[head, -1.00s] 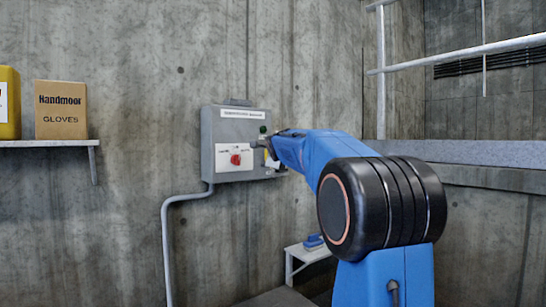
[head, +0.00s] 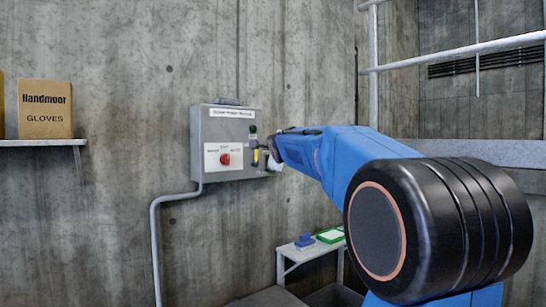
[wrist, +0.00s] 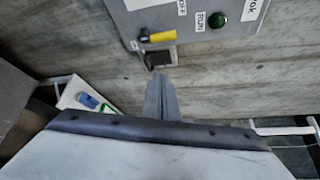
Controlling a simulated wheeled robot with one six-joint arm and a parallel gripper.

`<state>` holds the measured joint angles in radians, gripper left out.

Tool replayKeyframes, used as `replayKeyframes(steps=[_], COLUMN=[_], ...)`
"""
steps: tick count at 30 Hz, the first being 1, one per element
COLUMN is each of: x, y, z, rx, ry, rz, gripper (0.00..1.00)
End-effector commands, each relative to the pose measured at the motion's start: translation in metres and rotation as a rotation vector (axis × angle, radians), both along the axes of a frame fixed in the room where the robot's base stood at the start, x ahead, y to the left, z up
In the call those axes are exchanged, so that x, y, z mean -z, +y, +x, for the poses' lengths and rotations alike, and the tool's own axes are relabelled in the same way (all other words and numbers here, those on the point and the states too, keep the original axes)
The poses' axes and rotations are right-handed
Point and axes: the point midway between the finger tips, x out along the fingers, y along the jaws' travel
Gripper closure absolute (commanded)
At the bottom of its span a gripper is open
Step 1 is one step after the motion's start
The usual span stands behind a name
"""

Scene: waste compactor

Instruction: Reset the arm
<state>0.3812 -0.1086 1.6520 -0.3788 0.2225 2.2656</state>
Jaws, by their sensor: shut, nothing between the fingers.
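My gripper (wrist: 161,82) is shut and empty; its fingers show as a narrow grey wedge in the wrist view. In the head view my gripper (head: 268,150) is partly hidden at the end of my blue arm, close to the right side of the grey control box (head: 205,130). The wrist view shows a gap between the fingertips and the box's lower edge (wrist: 125,15). The box has a red rotary knob (head: 224,159), a green button (head: 253,129) and a yellow-handled switch (wrist: 158,36). My arm is bent, its black joint large at the right.
A shelf (head: 40,143) with a gloves box (head: 45,108) is on the left wall. A small white table (head: 308,254) with a blue object (head: 304,242) and a green-edged item (head: 331,235) stands below. Metal rails (head: 450,50) are at the upper right.

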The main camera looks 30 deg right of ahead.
Motion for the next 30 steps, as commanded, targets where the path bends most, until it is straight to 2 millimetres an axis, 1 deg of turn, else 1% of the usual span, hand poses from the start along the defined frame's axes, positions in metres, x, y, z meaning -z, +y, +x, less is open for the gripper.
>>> replayKeyframes(steps=[3, 20, 23, 26, 29, 30], x=[0.0, 0.0, 0.003, 0.016, 0.041, 0.053], y=[0.002, 0.003, 0.007, 0.022, 0.046, 0.057], z=[-0.004, -0.005, -0.008, -0.02, -0.042, -0.053], rx=[0.0, 0.0, -0.006, -0.029, -0.075, -0.102], ry=[0.0, 0.0, 0.016, 0.076, 0.187, 0.24], rz=[0.0, 0.0, -0.013, -0.06, -0.144, -0.187], gripper=[1.0, 1.0, 1.0, 1.0, 1.0, 1.0])
